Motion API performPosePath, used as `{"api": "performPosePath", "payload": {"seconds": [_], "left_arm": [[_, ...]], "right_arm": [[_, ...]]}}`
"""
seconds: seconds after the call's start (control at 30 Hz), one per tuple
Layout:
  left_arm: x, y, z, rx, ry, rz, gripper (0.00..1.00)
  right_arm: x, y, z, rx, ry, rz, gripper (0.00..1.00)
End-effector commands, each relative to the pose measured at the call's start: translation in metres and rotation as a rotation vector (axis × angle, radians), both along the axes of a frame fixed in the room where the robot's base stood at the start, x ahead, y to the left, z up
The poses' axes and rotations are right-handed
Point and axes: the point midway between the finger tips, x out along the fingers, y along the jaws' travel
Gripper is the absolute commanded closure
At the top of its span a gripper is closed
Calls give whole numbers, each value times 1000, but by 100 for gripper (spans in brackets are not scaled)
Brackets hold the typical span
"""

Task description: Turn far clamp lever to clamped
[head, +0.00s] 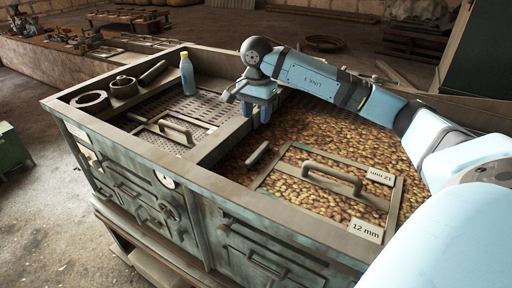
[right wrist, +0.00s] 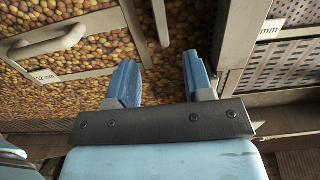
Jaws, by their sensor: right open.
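My right gripper (head: 266,115) reaches in from the right over the far end of the seed-filled bay. In the right wrist view its two blue fingers (right wrist: 157,80) are apart with nothing between them. A short grey bar, perhaps a clamp lever (head: 258,153), lies in that bay beside the framed screen (head: 262,180), nearer the front than my gripper. A similar bar shows at the top of the right wrist view (right wrist: 161,20), beyond the fingertips. I cannot tell whether it is clamped. Another lever may be hidden behind my gripper. My left gripper is out of view.
The screen has an arched handle (head: 330,178) and a "12 mm" label (head: 367,232). A divider (head: 228,132) separates the left bay, with its perforated plate (head: 200,107) and handle (head: 165,127). A blue bottle (head: 187,75), ring (head: 90,100) and pot (head: 124,87) stand along the back left.

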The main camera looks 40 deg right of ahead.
Motion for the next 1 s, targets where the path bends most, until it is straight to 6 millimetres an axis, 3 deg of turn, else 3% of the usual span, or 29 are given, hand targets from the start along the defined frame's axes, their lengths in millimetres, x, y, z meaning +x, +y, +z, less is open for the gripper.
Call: {"api": "performPosePath", "payload": {"seconds": [0.6, 0.8, 1.0], "left_arm": [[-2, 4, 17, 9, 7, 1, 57], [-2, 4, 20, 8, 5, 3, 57], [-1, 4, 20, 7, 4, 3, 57]], "right_arm": [[-1, 1, -113, 3, 3, -1, 53], [0, 1, -131, 2, 1, 0, 53], [0, 1, -134, 2, 1, 0, 53]]}}
